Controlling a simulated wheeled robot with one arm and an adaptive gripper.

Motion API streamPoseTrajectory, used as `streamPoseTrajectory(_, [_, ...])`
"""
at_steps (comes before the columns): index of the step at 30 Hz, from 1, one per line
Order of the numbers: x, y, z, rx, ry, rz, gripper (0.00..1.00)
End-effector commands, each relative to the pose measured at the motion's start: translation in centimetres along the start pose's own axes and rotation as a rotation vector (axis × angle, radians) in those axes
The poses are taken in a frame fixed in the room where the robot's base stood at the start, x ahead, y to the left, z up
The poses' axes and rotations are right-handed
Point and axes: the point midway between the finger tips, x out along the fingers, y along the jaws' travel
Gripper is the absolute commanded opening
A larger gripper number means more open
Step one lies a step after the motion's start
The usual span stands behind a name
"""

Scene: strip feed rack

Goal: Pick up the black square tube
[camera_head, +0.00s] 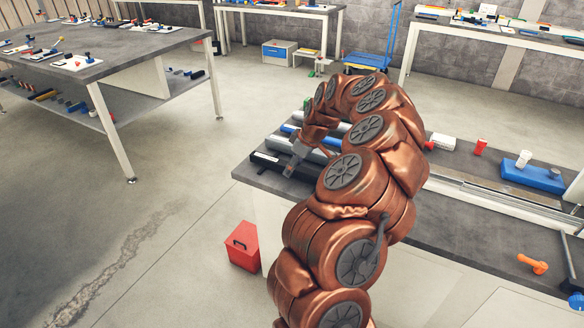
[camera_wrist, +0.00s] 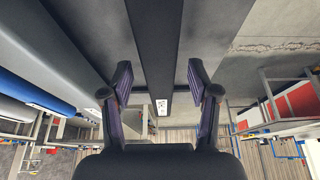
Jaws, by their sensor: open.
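The black square tube (camera_head: 268,160) lies nearest the bench's left end in the head view, partly hidden by my gripper (camera_head: 292,162). In the wrist view a dark, straight-sided tube (camera_wrist: 154,45), which appears to be the same one, runs between the fingertips of my gripper (camera_wrist: 160,76). A white label (camera_wrist: 161,106) shows at its end. The fingers are open, one on each side, with gaps showing beside the tube. I cannot tell how far the fingertips are from it in depth.
A silver tube (camera_head: 274,143) and a blue tube (camera_head: 290,129) lie beside the black one on the bench (camera_head: 447,222). The blue tube also shows in the wrist view (camera_wrist: 35,93). A red box (camera_head: 242,246) stands on the floor by the bench. Open floor lies left.

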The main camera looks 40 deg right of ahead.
Motion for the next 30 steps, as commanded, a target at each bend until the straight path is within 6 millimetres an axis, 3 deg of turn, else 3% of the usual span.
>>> streamPoseTrajectory(7, [0.25,0.02,-0.03,0.0,0.001,0.001,0.59])
streamPoseTrajectory(24, [0.22,-0.01,-0.06,-0.001,0.001,0.001,0.0])
streamPoseTrajectory(30, [0.23,-0.02,-0.06,-0.001,0.001,0.001,0.0])
